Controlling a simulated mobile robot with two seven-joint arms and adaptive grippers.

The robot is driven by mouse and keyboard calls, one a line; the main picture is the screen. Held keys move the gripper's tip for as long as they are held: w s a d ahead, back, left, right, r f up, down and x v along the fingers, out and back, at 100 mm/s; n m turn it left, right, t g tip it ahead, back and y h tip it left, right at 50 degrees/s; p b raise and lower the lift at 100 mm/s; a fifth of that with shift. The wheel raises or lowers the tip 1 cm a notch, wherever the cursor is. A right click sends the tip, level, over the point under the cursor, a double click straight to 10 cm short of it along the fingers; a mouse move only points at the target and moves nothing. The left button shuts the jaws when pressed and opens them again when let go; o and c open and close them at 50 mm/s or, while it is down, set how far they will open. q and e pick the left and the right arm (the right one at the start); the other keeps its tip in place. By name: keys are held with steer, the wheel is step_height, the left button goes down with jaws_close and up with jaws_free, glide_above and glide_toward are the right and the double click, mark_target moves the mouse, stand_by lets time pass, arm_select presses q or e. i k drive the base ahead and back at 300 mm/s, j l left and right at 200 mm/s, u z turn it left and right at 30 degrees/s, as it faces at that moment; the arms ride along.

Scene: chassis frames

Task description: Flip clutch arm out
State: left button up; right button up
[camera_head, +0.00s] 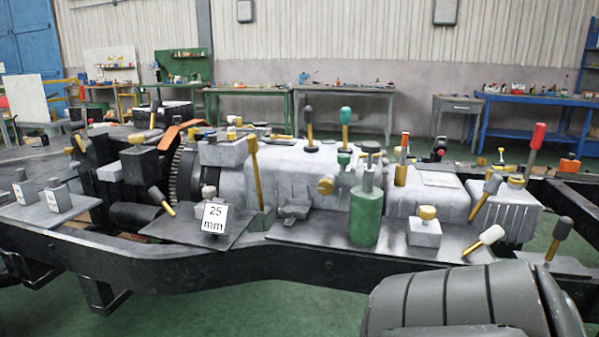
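A grey engine and gearbox assembly (310,172) lies along the black chassis frame (190,266). An orange bent piece (181,132) lies above the toothed ring. Other levers stand along the assembly, including one with a red grip (537,136) and one with a green grip (345,118). Neither of my grippers is in view.
A green cylinder (364,216) and a "25 mm" card (214,218) stand on plates along the near side. Workbenches line the back wall. Green floor shows in front of the frame.

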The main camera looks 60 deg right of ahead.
mark_target(252, 144)
steer(key=z, duration=1.65)
steer(key=i+j, duration=0.15)
